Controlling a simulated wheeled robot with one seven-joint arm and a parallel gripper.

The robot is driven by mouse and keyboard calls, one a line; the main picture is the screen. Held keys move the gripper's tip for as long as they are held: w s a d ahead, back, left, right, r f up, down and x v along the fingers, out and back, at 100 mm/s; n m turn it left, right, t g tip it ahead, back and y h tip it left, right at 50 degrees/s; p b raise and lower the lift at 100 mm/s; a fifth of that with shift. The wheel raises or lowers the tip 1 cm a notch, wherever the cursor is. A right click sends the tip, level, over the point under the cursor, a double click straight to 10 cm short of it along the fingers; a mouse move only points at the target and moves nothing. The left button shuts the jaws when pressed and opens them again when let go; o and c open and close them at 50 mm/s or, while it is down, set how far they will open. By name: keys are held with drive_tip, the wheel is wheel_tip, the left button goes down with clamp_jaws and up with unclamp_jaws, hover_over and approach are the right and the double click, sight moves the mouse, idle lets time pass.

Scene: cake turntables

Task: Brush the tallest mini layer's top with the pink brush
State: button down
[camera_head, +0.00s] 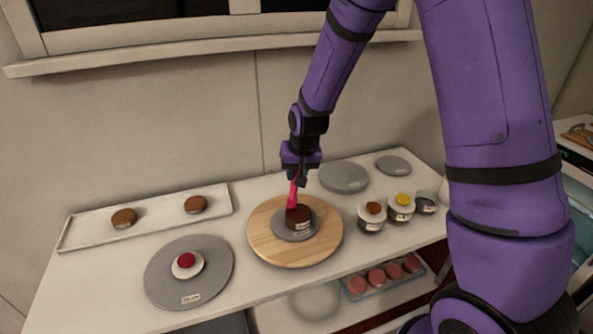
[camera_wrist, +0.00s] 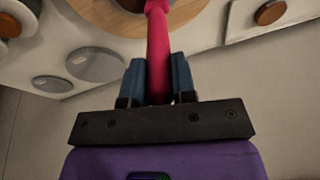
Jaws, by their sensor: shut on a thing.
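My gripper (camera_head: 300,178) is shut on the pink brush (camera_head: 292,196) above the middle of the table. The brush points down, its lower end at the top of a dark brown mini layer (camera_head: 299,217); I cannot tell whether they touch. That layer stands on a grey disc (camera_head: 292,234) on a round wooden turntable (camera_head: 262,246). In the wrist view the brush handle (camera_wrist: 158,55) lies between the two fingers of my gripper (camera_wrist: 158,75). The brush tip is out of that view.
A grey turntable (camera_head: 165,285) at left bears a white piece with a red top (camera_head: 187,260). A white tray (camera_head: 160,229) with two brown rounds stands at the back. Small jars (camera_head: 400,209) stand at right, near bare grey discs (camera_head: 344,177). A lower shelf holds pink rounds (camera_head: 376,277).

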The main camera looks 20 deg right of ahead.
drive_tip(key=shift+s, duration=0.65)
drive_tip(key=shift+s+d, duration=0.45)
drive_tip(key=shift+d, duration=0.15)
drive_tip(key=shift+s+d, duration=0.15)
drive_tip(key=shift+d, duration=0.5)
